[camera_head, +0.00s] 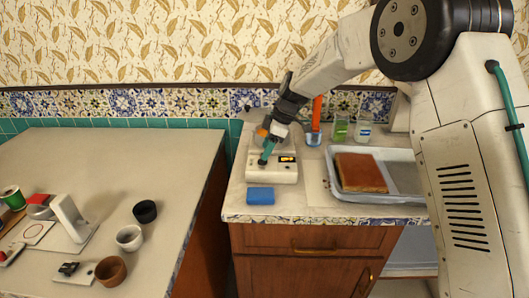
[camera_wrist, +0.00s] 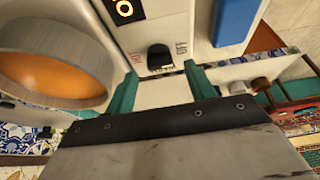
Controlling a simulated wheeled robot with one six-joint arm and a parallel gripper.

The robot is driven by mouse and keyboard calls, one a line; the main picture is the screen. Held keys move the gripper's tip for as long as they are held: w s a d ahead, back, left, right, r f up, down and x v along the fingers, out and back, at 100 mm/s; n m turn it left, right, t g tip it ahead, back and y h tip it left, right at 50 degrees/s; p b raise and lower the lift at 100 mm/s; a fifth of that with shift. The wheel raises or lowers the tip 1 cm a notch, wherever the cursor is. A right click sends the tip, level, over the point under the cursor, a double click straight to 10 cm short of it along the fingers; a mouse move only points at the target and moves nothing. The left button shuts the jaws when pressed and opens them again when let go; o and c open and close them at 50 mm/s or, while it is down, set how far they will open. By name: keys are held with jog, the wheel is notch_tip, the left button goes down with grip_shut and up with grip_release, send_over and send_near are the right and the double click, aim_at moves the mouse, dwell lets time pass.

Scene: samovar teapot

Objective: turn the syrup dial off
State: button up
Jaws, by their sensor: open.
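The syrup dial (camera_wrist: 160,56) is a small black ridged knob on the front of a white warmer (camera_head: 272,175). In the wrist view it sits between red lettering on its left and dark "OFF" lettering on its right. I cannot tell where its pointer aims. The warmer's display (camera_wrist: 124,8) is lit orange. My gripper (camera_wrist: 161,84) is open, its teal fingers spread to either side of the dial in the wrist view, with nothing between them. In the head view my gripper (camera_head: 266,153) points down over the warmer's front left, close to the dial; contact is unclear.
A pot of orange syrup (camera_wrist: 55,70) stands on the warmer beside the fingers. A blue block (camera_head: 260,196) lies in front. A tray (camera_head: 362,194) with brown cake and several glass jars stand to the right. A gap separates the left counter (camera_head: 120,165).

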jog(key=v, duration=0.5)
jog(key=shift+d+r, duration=0.1)
jog(key=shift+r, duration=0.05)
jog(key=s+m, duration=0.1)
jog(key=s+d+f+m, duration=0.1)
jog(key=s+m, duration=0.1)
jog(key=s+d+f+m+g, duration=0.1)
jog(key=shift+s+f+h, duration=0.25)
jog(key=shift+s+h, duration=0.05)
jog(key=shift+h, duration=0.1)
jog(key=s+d+r+m+h, duration=0.1)
jog(key=s+d+r+m, duration=0.2)
jog(key=s+d, duration=0.4)
jog(key=s+d+r+m+t+h, duration=0.1)
jog(key=s+d+r+m, duration=0.3)
jog(key=s, duration=1.6)
jog(key=s+d+r+m+t+h, duration=0.1)
jog(key=s+d+r+m, duration=0.3)
jog(key=s+d, duration=0.7)
jog(key=s+m, duration=0.2)
jog(key=s, duration=0.1)
jog(key=shift+m+h, duration=0.3)
jog(key=shift+m, duration=0.1)
